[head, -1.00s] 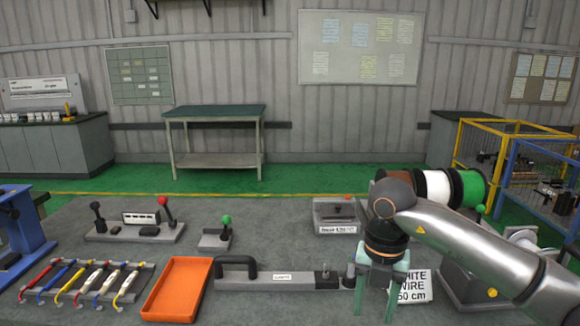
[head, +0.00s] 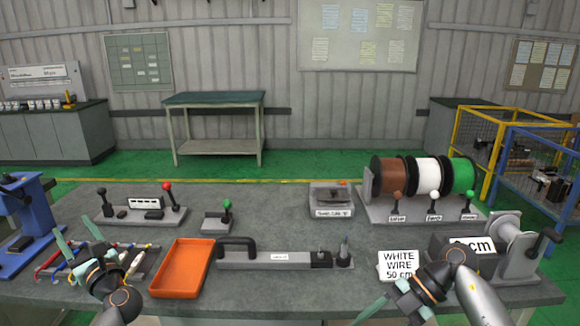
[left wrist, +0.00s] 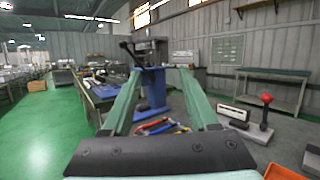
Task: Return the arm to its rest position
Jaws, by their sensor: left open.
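My left gripper (head: 78,238) is in the head view at the lower left, pointing up and away over the rack of coloured hand tools. It is open and empty, with its two teal fingers apart. In the left wrist view its fingers (left wrist: 160,100) are spread, with nothing between them but the background. My right gripper (head: 388,297) is at the lower right, by the "WHITE WIRE 50 cm" sign. Its fingers point left and are partly blurred into its wrist, so I cannot tell how far apart they are. I see nothing held in it.
The grey workbench (head: 270,225) carries an orange tray (head: 182,268), a long bar with a black handle (head: 280,257), a lever panel (head: 140,212), and a small green-knobbed lever (head: 226,212). Wire spools (head: 427,176) and a cranked reel (head: 503,242) stand right. A blue press (head: 25,215) is at left.

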